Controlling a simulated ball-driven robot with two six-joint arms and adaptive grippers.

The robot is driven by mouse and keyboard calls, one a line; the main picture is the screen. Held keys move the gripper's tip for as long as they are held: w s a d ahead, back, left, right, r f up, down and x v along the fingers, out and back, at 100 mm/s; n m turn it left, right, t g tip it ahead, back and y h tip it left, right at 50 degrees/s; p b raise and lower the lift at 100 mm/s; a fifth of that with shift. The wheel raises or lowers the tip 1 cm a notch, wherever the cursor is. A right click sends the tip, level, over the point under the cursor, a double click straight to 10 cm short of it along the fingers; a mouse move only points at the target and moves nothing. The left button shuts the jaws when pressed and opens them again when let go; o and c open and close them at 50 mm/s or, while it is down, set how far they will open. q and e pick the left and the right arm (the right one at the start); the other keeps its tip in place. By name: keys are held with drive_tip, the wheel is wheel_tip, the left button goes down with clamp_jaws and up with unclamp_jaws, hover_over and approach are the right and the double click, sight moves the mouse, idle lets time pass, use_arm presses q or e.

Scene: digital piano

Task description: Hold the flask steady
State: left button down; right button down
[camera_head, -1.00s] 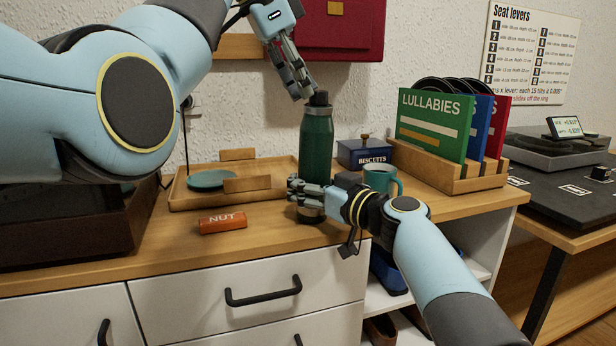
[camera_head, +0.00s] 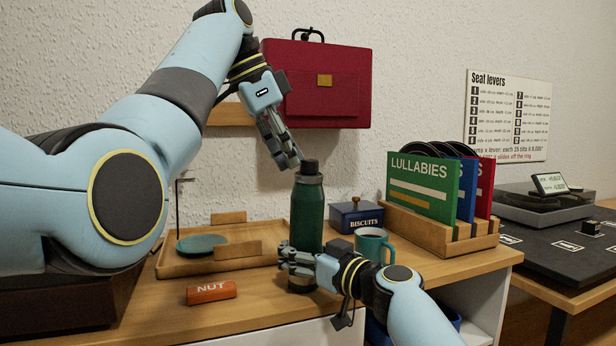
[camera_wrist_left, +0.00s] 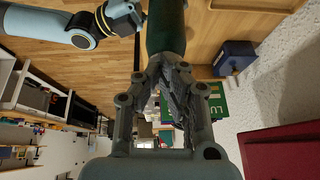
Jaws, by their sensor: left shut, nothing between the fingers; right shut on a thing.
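The dark green flask (camera_head: 307,215) with a black cap (camera_head: 309,167) stands upright on the wooden cabinet top. My right gripper (camera_head: 290,262) is shut around its lower part, and the fingers hide some of its base. My left gripper (camera_head: 292,160) is shut and empty, coming down from above, with its fingertips just left of the cap. I cannot tell whether they touch it. In the left wrist view, the left fingers (camera_wrist_left: 172,72) point at the flask (camera_wrist_left: 166,28), which shows in part at the top.
Behind the flask stand a teal mug (camera_head: 370,246), a blue biscuit tin (camera_head: 355,217) and a wooden record rack (camera_head: 440,232). At left are a wooden tray (camera_head: 185,267) with a teal dish (camera_head: 200,244) and an orange NUT bar (camera_head: 211,292). A red case (camera_head: 315,90) is above.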

drive_tip(key=shift+s+f, duration=0.1)
drive_tip(key=shift+f, duration=0.3)
drive_tip(key=c, duration=1)
unclamp_jaws()
drive_tip(key=o, duration=0.7)
drive_tip(key=shift+r, duration=0.25)
drive_tip(key=shift+c, duration=0.2)
drive_tip(key=shift+p+v, duration=0.45)
drive_tip(key=shift+v, duration=2.5)
drive_tip(key=shift+r, duration=0.1)
drive_tip(key=shift+d, duration=0.1)
drive_tip(key=v, duration=1.1)
drive_tip(key=shift+s+d, duration=0.25)
drive_tip(key=shift+s, duration=0.05)
